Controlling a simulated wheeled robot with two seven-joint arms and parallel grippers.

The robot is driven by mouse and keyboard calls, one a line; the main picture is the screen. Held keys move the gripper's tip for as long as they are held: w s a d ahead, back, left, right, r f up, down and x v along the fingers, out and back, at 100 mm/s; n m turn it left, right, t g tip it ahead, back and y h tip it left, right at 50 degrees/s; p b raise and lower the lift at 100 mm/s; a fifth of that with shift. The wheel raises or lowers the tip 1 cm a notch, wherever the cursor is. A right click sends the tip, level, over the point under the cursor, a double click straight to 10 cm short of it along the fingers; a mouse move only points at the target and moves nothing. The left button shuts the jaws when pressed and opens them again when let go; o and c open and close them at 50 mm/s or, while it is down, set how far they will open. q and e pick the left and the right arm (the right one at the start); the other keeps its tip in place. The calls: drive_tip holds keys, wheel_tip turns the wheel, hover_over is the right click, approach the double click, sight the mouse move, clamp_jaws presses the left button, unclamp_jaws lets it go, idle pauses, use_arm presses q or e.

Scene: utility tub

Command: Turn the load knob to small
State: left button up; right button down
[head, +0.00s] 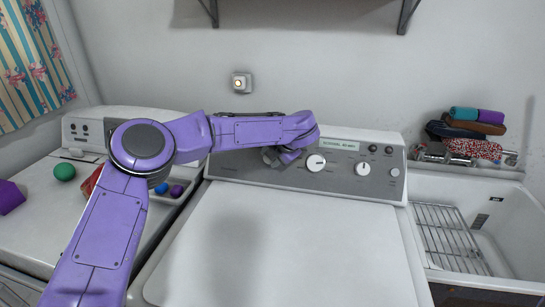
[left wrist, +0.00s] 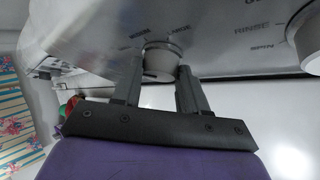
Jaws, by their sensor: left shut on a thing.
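The load knob (left wrist: 161,58) is a pale round knob on the washer's grey control panel (head: 230,165). In the left wrist view it sits between my two dark fingers, with small blurred lettering around it. My left gripper (left wrist: 160,70) is shut on this knob. In the head view, my left gripper (head: 275,157) is at the left part of the panel, and my purple arm hides most of the knob. The knob's pointer direction cannot be read. My right gripper is not in view.
A large white dial (head: 316,163) and another dial (head: 362,168) are right of my gripper. The washer's white lid (head: 300,240) is clear. A second machine with a green ball (head: 64,172) stands left; a sink with a wire rack (head: 447,236) stands right.

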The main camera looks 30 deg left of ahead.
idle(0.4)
use_arm(q)
drive_tip(key=o, duration=1.1)
drive_tip(key=shift+c, duration=0.2)
drive_tip(key=b+v, duration=0.2)
drive_tip(key=v, duration=0.8)
drive_tip(key=shift+r, duration=0.2)
drive_tip(key=shift+d, duration=0.2)
